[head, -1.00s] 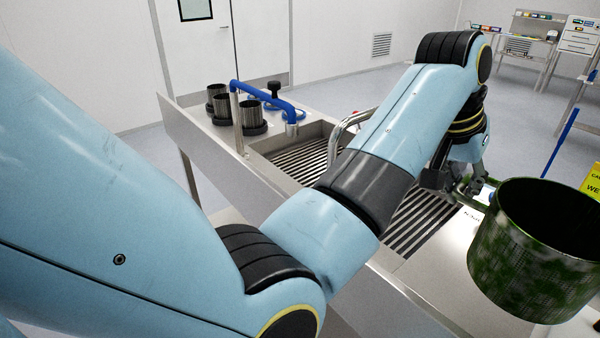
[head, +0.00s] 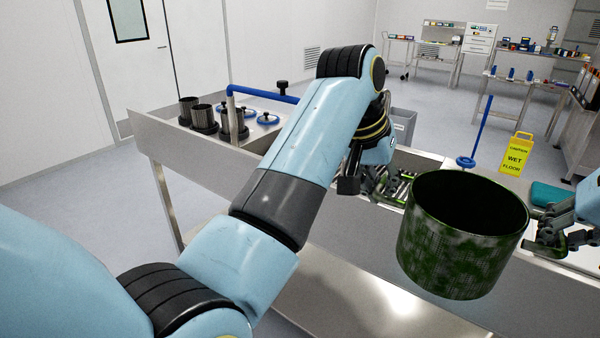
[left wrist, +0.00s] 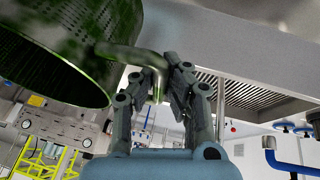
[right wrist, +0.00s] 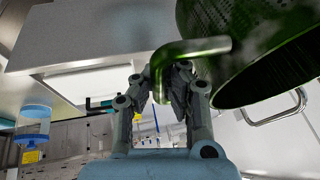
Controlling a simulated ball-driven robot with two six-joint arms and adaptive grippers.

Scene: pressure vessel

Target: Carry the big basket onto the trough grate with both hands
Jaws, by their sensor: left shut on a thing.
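The big basket (head: 460,250), a dark green perforated drum with an open top, hangs in front of the steel bench in the head view. My left gripper (head: 378,188) is shut on its left handle, which shows as a bent green bar in the left wrist view (left wrist: 130,54). My right gripper (head: 553,238) is at the opposite side, its fingers closed around the other handle (right wrist: 190,50). The trough grate (left wrist: 245,92) shows as dark slats in the left wrist view; in the head view my left arm and the trough wall mostly hide it.
The trough's steel side wall (head: 190,150) stands up at the left. Black cylinders (head: 200,115) and a blue pipe (head: 262,92) are at its far end. A yellow wet-floor sign (head: 517,153) and a blue upright rod (head: 481,130) stand behind the basket.

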